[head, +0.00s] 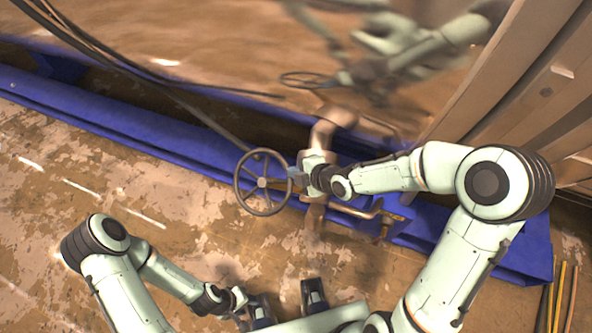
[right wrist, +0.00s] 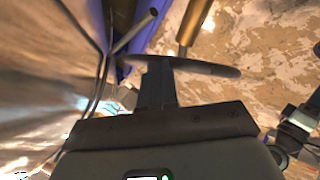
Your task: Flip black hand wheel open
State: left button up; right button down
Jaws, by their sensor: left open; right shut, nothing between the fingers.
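The black hand wheel (head: 262,182) is a round, spoked rim on a pipe in front of the blue beam. In the right wrist view the wheel (right wrist: 205,68) shows nearly edge-on at the fingertips. My right gripper (head: 292,179) is at the wheel's right side, its shut fingers up against or just beside the rim; I cannot tell if they touch. In the right wrist view the shut fingers (right wrist: 156,84) hold nothing and partly hide the rim. My left gripper (head: 288,301) is low in the head view, open and empty, well away from the wheel.
A long blue beam (head: 130,128) runs behind the wheel. Copper-coloured pipe (head: 335,118) stands by my right gripper. Black cables (head: 190,105) pass close behind the wheel. A shiny wall (head: 200,45) mirrors my arm and the wheel. The floor (head: 150,200) left of the wheel is clear.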

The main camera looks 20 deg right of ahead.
pick_arm(q)
jog(key=shift+w+d+r, duration=0.1)
jog(key=shift+d+r, duration=0.05)
jog(key=shift+r, duration=0.05)
pick_arm(e)
jog(key=shift+w+r, duration=0.1)
jog(key=shift+w, duration=0.1)
